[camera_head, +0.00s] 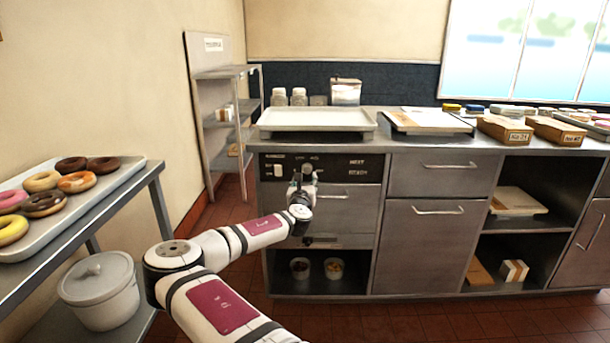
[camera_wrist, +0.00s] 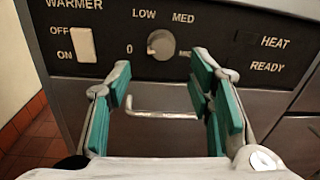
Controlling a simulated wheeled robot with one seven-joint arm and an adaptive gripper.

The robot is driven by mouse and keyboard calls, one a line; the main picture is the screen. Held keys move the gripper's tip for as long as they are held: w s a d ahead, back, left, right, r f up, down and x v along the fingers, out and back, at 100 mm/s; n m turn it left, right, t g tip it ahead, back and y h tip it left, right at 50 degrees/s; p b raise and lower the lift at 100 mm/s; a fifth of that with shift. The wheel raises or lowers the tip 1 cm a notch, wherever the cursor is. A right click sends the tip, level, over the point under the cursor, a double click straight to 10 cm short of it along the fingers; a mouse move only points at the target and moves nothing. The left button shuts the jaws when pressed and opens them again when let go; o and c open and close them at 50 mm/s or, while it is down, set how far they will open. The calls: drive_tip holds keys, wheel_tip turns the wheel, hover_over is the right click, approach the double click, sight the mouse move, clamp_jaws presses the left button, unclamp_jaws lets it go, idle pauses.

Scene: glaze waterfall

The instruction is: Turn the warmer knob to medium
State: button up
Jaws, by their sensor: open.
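The warmer knob (camera_wrist: 161,44) is a small round grey dial on the dark control panel (camera_wrist: 225,45). In the wrist view it lies beyond my fingertips, between the labels 0, LOW, MED and a partly hidden one at lower right. A pale mark on its lower left side seems to face the 0; the exact setting is hard to read. My gripper (camera_wrist: 161,75) is open and empty, with its green-padded fingers apart below and to either side of the knob.
A white OFF/ON rocker switch (camera_wrist: 83,44) is left of the knob. HEAT and READY labels are at right. A drawer handle (camera_wrist: 160,113) shows between my fingers. A white tray (camera_head: 318,121) lies on the counter above. A donut rack (camera_head: 150,178) stands at left.

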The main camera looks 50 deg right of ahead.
sight(307, 171)
drive_tip(key=b+x, duration=0.1)
drive_tip(key=x, duration=0.6)
drive_tip(key=shift+w+d, duration=0.15)
drive_tip(key=shift+d, duration=0.2)
drive_tip(key=shift+c, duration=0.6)
drive_tip(key=c, duration=1)
